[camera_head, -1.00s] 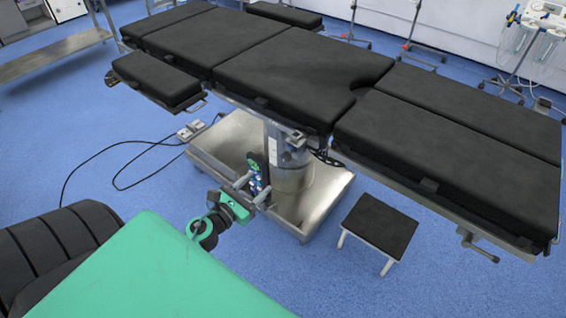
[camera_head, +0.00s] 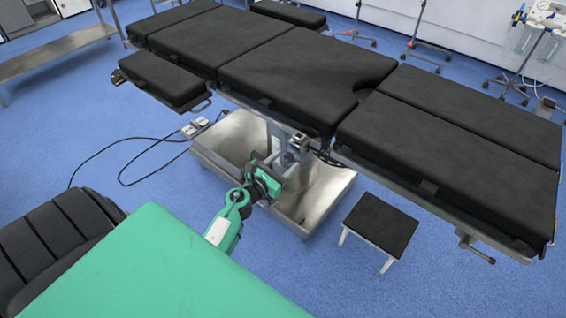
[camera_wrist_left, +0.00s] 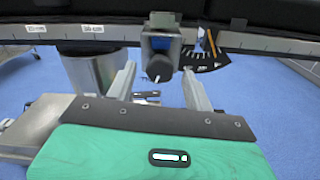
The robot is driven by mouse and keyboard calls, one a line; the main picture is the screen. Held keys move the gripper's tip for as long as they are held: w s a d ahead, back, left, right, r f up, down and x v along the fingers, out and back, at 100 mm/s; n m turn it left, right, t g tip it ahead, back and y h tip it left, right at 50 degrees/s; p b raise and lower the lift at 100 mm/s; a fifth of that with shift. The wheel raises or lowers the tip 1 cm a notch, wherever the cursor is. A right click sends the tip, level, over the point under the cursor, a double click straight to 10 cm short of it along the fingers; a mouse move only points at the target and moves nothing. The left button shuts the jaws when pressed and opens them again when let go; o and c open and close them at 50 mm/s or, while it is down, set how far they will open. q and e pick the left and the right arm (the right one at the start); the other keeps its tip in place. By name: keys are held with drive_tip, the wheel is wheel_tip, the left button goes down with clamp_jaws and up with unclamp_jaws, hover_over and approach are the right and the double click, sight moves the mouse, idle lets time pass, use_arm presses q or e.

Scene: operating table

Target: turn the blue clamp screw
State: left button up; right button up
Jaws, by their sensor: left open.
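The clamp (camera_head: 298,142) sits on the side rail of the operating table, below the black pads. In the left wrist view its dark knob, the clamp screw (camera_wrist_left: 157,66), points toward the camera with a white mark on its face. It looks dark grey there rather than clearly blue. My left gripper (camera_head: 272,160) is in front of and below the clamp in the head view. In the left wrist view its two grey fingers (camera_wrist_left: 158,76) stand apart on either side of the knob; whether they reach beside it is unclear. My right gripper is not in view.
The black-padded operating table (camera_head: 300,68) spans the view, with its rail (camera_wrist_left: 108,42) across the wrist view. A dial scale (camera_wrist_left: 205,58) sits right of the clamp. The metal base (camera_head: 322,195) stands below, with a black-topped stool (camera_head: 380,222) to its right.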

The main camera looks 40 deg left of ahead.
use_arm(q)
drive_tip(key=c, duration=1)
drive_tip(key=shift+o, duration=0.2)
